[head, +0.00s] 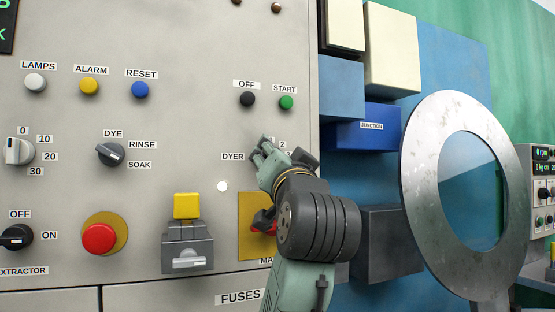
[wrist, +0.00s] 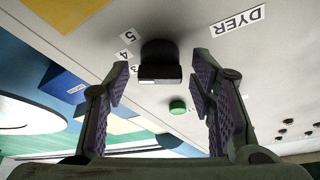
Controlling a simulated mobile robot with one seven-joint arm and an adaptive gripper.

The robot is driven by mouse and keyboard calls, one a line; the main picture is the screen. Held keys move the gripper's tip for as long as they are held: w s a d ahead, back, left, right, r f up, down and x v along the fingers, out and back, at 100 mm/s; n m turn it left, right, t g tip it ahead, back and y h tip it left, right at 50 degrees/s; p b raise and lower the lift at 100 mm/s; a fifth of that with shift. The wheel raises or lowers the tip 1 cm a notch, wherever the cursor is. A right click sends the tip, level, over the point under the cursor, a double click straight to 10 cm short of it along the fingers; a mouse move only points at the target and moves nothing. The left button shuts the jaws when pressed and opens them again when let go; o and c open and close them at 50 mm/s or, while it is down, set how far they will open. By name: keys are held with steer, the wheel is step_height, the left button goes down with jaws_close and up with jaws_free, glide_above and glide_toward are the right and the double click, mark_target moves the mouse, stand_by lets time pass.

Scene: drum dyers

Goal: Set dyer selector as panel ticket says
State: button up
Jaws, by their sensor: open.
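The dyer selector is a black knob (wrist: 160,62) on the grey panel, seen in the wrist view beside the DYER label. Numbers 3, 4 and 5 show to its left there. My gripper (wrist: 158,82) is open, with one finger on each side of the knob and visible gaps. In the head view my gripper (head: 262,152) covers the selector, right of the DYER label (head: 232,156); numbers 1 and 2 show above it. The knob's pointer setting is not clear. I see no readable ticket in either view.
A black OFF button (head: 247,99) and green START button (head: 286,102) sit just above the gripper. The DYE/RINSE/SOAK knob (head: 110,154) is to the left. Blue boxes and a round metal ring (head: 418,190) stand right.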

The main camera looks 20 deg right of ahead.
steer(key=shift+s, duration=0.1)
steer(key=v, duration=1.2)
steer(key=shift+f, duration=0.1)
